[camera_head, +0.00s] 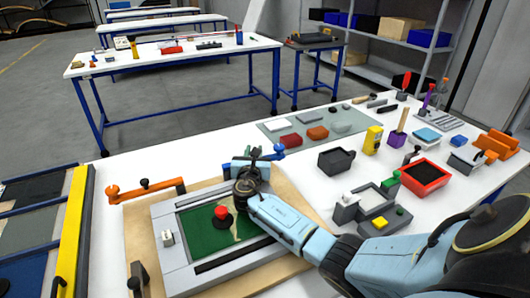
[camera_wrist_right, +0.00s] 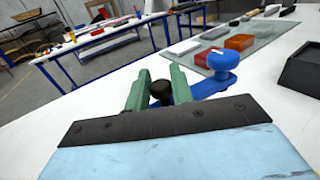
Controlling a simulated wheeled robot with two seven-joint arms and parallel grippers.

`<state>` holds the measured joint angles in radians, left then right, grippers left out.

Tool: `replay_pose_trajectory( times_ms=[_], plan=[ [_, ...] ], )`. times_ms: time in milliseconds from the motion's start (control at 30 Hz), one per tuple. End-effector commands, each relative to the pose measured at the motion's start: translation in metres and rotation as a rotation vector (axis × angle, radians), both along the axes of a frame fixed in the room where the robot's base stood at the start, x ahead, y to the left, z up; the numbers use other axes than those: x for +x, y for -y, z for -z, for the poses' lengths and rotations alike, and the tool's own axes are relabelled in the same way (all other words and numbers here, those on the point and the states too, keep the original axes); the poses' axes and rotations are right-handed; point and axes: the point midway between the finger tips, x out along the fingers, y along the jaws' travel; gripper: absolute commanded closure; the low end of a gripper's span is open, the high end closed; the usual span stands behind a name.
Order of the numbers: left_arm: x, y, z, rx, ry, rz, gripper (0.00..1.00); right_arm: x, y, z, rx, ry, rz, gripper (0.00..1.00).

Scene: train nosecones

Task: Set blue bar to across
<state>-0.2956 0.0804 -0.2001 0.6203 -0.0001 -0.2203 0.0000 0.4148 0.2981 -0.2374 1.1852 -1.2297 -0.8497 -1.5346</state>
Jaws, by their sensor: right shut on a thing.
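The blue bar (camera_head: 277,152) is at the far right corner of the wooden board, partly hidden by my right gripper. In the right wrist view the blue bar (camera_wrist_right: 212,84) runs from a round raised end on the right toward my fingers. A black knob (camera_wrist_right: 160,93) stands at its left end. My right gripper (camera_head: 254,157) reaches over the board's far edge. In the right wrist view its green fingers (camera_wrist_right: 159,90) are shut around the black knob. My left gripper is not in view.
An orange bar (camera_head: 145,190) with a black knob lies at the board's far left. A grey frame (camera_head: 160,252) with a green panel and red button (camera_head: 221,213) sits on the wooden board (camera_head: 132,232). A grey-green mat (camera_head: 282,138) with several blocks lies beyond.

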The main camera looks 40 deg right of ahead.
Motion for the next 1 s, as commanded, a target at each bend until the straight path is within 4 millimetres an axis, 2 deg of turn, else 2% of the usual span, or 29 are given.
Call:
replay_pose_trajectory(
  times_ms=[233,267,400,733,1000],
  plan=[
    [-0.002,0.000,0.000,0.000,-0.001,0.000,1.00,0.000,-0.001,0.001,-0.001,-0.005,0.000,1.00],
    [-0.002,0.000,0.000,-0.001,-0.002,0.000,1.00,0.000,-0.001,0.001,-0.001,-0.005,0.000,0.74],
    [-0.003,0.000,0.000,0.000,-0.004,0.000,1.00,0.000,0.000,0.001,-0.002,-0.004,0.001,0.57],
    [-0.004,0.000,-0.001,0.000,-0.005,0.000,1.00,-0.003,-0.002,0.001,-0.001,-0.004,0.000,0.57],
    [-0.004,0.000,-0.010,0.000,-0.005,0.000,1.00,-0.032,-0.029,0.000,0.001,-0.004,-0.001,0.57]
  ],
)
